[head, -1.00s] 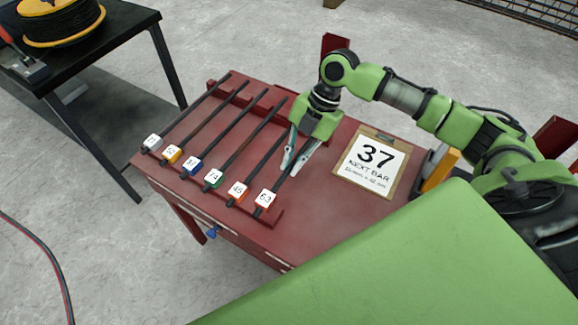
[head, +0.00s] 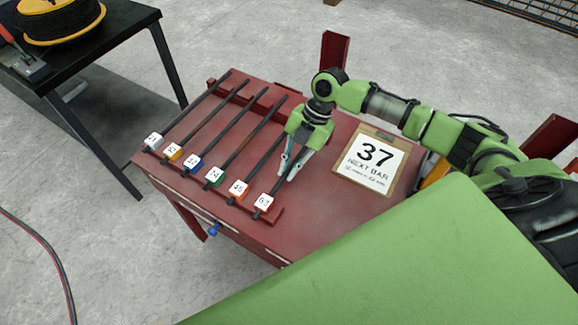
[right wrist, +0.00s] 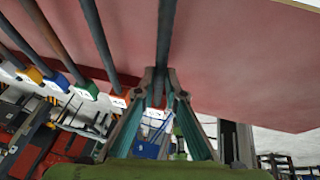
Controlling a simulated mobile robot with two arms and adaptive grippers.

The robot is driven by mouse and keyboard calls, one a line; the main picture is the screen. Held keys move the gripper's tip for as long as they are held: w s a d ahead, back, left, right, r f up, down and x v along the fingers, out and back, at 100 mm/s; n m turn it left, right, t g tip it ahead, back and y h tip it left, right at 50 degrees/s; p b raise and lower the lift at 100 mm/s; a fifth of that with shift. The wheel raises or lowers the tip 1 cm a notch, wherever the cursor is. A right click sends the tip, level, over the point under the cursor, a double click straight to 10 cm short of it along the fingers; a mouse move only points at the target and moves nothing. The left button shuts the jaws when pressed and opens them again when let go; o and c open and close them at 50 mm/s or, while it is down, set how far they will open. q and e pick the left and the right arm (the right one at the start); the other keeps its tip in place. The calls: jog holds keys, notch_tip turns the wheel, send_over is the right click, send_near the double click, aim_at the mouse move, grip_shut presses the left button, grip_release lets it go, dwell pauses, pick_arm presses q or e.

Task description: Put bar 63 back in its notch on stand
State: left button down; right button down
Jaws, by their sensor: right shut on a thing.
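Bar 63 is a dark rod with a white tag (head: 264,202) at its front end, the rightmost bar at the red stand (head: 325,220). My right gripper (head: 287,175) is shut on bar 63 behind its tag. In the right wrist view the rod (right wrist: 166,35) runs between the two fingers (right wrist: 160,90). The tag end lies close to the right end of the stand's front notched rail (head: 279,212); I cannot tell whether the bar is seated in a notch. The bar's far end is hidden behind my gripper. My left gripper is not in view.
Several other tagged bars, such as bar 45 (head: 238,188) and bar 74 (head: 214,177), lie parallel to the left, close by. A clipboard reading 37 (head: 372,165) lies to the right. A black table (head: 110,40) with a cable reel stands at the upper left.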

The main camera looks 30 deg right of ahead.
jog(key=shift+w+f, duration=0.1)
jog(key=c, duration=2.1)
grip_release()
jog(key=shift+f, duration=0.1)
jog(key=shift+r, duration=0.6)
jog(key=b+v, duration=0.1)
jog(key=v, duration=1)
jog(key=shift+d+r, duration=0.2)
jog(key=shift+r, duration=0.05)
